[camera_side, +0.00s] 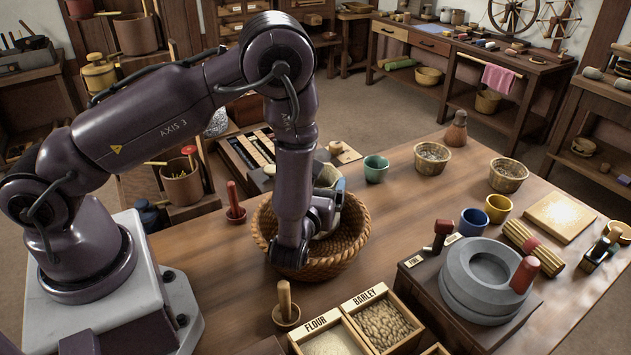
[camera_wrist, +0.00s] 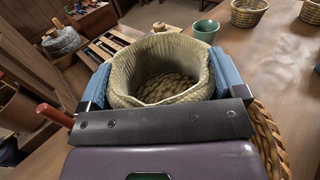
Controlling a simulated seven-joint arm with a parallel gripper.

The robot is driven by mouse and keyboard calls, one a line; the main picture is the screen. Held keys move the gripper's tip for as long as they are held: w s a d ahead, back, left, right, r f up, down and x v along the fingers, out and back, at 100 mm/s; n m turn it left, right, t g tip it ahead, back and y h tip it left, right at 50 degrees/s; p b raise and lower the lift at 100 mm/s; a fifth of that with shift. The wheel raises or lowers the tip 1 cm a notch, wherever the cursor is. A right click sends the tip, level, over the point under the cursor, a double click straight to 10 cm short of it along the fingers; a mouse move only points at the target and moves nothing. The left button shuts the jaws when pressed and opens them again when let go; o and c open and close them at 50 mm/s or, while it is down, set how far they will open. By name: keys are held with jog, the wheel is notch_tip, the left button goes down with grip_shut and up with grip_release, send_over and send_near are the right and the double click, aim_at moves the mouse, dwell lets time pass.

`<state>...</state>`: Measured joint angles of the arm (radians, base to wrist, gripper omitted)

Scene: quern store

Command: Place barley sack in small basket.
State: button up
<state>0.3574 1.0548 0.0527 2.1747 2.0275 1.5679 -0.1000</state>
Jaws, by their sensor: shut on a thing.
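The barley sack is an open-topped beige cloth sack (camera_wrist: 158,52); no label shows on it. In the wrist view, my gripper (camera_wrist: 160,80) is shut on it, with a blue finger at each side. In the side view, my gripper (camera_side: 325,207) and the sack (camera_side: 328,177) are at the mouth of a wide woven basket (camera_side: 335,268). My arm hides part of both, and I cannot tell whether the sack touches the basket. Two smaller woven baskets, one nearer (camera_side: 432,160) and one to its right (camera_side: 508,176), stand further back on the table.
A green cup (camera_side: 376,168) stands behind the wide basket. A red-handled tool (camera_side: 235,210) is at its left. Wooden boxes marked flour (camera_side: 328,343) and barley (camera_side: 380,325) lie in front. A grey quern (camera_side: 480,283) stands at the right. Table between is partly clear.

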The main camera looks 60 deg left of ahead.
jog(key=o, duration=0.9)
jog(key=shift+f, duration=0.1)
jog(key=r+v, duration=0.1)
jog(key=v, duration=0.6)
jog(key=s+a+r+n+g, duration=0.4)
jog(key=r+n+g, duration=0.3)
jog(key=n, duration=0.1)
jog(key=s+a+r+n+g, duration=0.45)
jog(key=r+n+g, duration=0.2)
jog(key=n, duration=0.25)
jog(key=s+d+r+n+t+h, duration=0.1)
jog(key=d+r+n+t+h, duration=0.1)
jog(key=r+n+h, duration=0.1)
jog(key=s+d+r+n+t+h, duration=0.2)
jog(key=d+r+n+h, duration=0.1)
jog(key=h, duration=0.2)
jog(key=s+d+r+n+t+h, duration=0.2)
jog(key=r+n+h, duration=0.1)
jog(key=n+h, duration=0.1)
jog(key=shift+s+d+r+h, duration=0.2)
jog(key=shift+d+r+h, duration=0.1)
jog(key=shift+h, duration=0.1)
